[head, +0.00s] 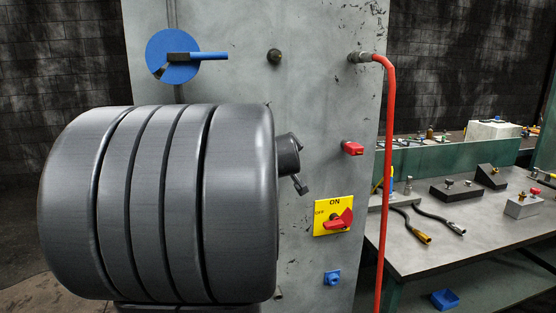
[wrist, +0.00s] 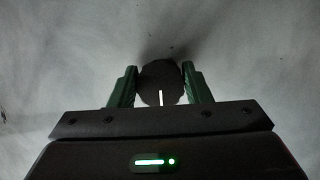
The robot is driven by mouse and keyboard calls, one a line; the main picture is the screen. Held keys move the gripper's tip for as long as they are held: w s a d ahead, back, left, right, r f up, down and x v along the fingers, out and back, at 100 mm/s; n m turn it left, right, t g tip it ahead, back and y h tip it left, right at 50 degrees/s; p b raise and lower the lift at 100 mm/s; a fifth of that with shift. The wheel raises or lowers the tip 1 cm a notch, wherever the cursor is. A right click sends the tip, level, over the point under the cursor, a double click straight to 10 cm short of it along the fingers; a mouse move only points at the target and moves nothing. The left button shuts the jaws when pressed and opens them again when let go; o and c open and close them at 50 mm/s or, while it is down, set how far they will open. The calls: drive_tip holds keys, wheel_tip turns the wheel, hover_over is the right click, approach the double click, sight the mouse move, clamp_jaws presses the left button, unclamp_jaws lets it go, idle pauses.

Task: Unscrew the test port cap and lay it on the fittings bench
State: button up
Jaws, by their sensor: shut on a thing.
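In the wrist view my gripper (wrist: 158,78) has its two green fingers on either side of a dark round cap (wrist: 160,86) with a white mark, and is shut on it. A pale grey surface lies right behind the cap, with a dark shadow above. I cannot tell whether the cap is still on its port. Neither my gripper nor this cap can be made out in the head view. The fittings bench (head: 415,258) is at the right in the head view, with a grey top.
The grey panel (head: 320,110) carries a blue disc handle (head: 171,57), a dark knob (head: 274,56), a red hose (head: 388,150) and a yellow-plated red switch (head: 334,218). A large grey banded body hides its lower left. Fittings and black hoses lie on the bench; its near top is bare.

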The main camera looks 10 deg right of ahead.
drive_tip(key=shift+b, duration=1.35)
drive_tip(key=shift+f+b, duration=0.15)
drive_tip(key=shift+b, duration=0.3)
drive_tip(key=shift+n+h+b, duration=0.4)
drive_tip(key=shift+n+b, duration=0.2)
drive_tip(key=shift+b, duration=0.85)
drive_tip(key=shift+n+t+b, duration=0.3)
drive_tip(key=shift+n+b, duration=0.1)
drive_tip(key=shift+b, duration=0.7)
drive_tip(key=shift+n+h+b, duration=0.5)
drive_tip(key=shift+b, duration=1.05)
drive_tip(key=shift+r+n+t+b, duration=0.2)
drive_tip(key=shift+n+t+b, duration=0.1)
drive_tip(key=shift+b, duration=0.35)
drive_tip(key=shift+f+n+b, duration=0.15)
drive_tip(key=shift+n+b, duration=0.15)
drive_tip(key=shift+b, duration=0.45)
drive_tip(key=shift+n+h+b, duration=0.3)
drive_tip(key=shift+n+b, duration=0.2)
drive_tip(key=shift+b, duration=0.5)
drive_tip(key=shift+r+t, duration=0.2)
drive_tip(key=shift+t, duration=0.1)
